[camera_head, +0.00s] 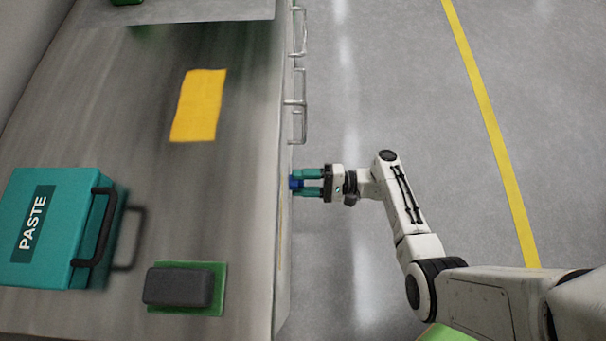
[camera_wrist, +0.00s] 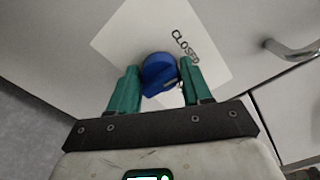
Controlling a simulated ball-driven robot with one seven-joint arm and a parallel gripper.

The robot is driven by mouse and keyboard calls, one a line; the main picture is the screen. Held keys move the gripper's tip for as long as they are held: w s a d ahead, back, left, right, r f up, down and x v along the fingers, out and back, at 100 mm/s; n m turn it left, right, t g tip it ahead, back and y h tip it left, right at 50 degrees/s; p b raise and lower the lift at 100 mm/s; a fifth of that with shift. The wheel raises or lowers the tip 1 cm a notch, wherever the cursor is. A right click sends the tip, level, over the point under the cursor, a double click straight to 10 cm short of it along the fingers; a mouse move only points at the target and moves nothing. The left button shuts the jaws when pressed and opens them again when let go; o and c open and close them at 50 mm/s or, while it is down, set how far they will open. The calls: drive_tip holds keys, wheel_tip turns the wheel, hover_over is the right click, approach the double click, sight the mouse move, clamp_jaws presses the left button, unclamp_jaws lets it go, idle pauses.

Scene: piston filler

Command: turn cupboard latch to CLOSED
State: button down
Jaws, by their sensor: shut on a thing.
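The cupboard latch is a blue knob (camera_wrist: 160,72) on a white label plate (camera_wrist: 212,75) on the cupboard front, seen in the wrist view. In the head view my gripper (camera_head: 308,183) reaches left to the front of the bench, and a little of the blue knob (camera_head: 295,183) shows between the fingers. The knob's exact pointing direction is hard to tell.
Metal handles (camera_head: 297,120) stick out from the bench front beyond my gripper; one handle (camera_wrist: 292,50) is right of the plate. A teal PASTE case (camera_head: 55,225), a dark block on a green pad (camera_head: 219,290) and a yellow sheet (camera_head: 199,105) lie on the bench. The floor (camera_head: 420,110) at right is clear.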

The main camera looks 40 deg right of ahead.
drive_tip(key=shift+n, duration=0.5)
drive_tip(key=c, duration=0.6)
unclamp_jaws()
drive_tip(key=p+v, duration=0.1)
drive_tip(key=v, duration=0.9)
drive_tip(key=shift+s+d, duration=0.25)
drive_tip(key=shift+d, duration=0.05)
